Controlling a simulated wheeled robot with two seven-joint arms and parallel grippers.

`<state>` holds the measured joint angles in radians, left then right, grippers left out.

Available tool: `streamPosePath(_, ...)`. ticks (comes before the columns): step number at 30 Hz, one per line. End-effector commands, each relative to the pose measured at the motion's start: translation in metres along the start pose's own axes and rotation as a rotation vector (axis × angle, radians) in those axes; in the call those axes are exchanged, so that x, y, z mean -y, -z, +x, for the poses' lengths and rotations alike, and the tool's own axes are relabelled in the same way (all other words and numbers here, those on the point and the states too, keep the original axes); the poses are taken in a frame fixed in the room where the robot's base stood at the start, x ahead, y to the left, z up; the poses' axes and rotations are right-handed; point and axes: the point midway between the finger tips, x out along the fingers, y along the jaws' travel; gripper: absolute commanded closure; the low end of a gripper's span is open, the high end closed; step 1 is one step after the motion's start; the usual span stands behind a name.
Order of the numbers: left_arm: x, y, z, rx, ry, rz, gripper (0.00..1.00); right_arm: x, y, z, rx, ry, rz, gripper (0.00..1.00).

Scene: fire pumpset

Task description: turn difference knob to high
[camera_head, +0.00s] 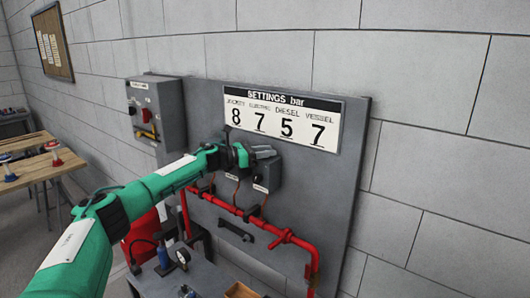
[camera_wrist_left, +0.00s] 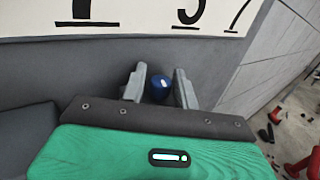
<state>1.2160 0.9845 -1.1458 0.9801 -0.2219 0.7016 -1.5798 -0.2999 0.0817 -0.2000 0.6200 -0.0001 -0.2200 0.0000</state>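A blue round knob (camera_wrist_left: 160,88) shows in the left wrist view, between the two grey fingers of my left gripper (camera_wrist_left: 160,85). Narrow gaps show beside it, so the fingers look open around or just in front of it; contact is unclear. In the head view my left gripper (camera_head: 262,152) is at the top of the grey switch boxes (camera_head: 267,175) on the panel, below the settings board. The knob is hidden there, and its pointer and any high mark cannot be read. My right gripper is out of view.
The grey panel (camera_head: 340,180) carries a white settings board (camera_head: 283,117) reading 8, 7, 5, 7. Red pipes (camera_head: 235,207) run below the boxes. A grey control box (camera_head: 155,110) hangs to the left. A wooden table (camera_head: 38,170) stands at far left.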

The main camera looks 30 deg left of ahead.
Motion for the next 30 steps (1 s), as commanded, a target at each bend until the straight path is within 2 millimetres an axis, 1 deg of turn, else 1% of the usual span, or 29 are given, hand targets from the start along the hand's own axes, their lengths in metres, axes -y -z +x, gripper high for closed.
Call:
streamPosePath(5,0.0,0.003,-0.005,-0.001,0.001,0.0,0.7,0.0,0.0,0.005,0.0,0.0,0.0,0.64)
streamPosePath(8,0.0,0.005,-0.016,-0.001,0.0,-0.001,0.7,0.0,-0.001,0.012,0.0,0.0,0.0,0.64)
streamPosePath(11,0.0,0.006,-0.033,-0.002,-0.001,0.002,0.7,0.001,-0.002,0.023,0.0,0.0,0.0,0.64)
streamPosePath(18,-0.001,0.007,-0.086,-0.001,-0.003,0.002,0.7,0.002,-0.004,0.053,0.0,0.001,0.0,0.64)
streamPosePath(21,-0.001,0.005,-0.105,0.001,-0.003,0.001,0.7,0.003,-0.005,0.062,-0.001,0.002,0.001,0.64)
streamPosePath(27,0.0,0.002,-0.132,0.001,-0.002,0.0,0.7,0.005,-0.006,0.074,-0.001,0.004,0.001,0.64)
streamPosePath(30,0.0,0.0,-0.139,0.002,-0.002,0.001,0.7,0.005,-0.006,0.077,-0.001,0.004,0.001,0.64)
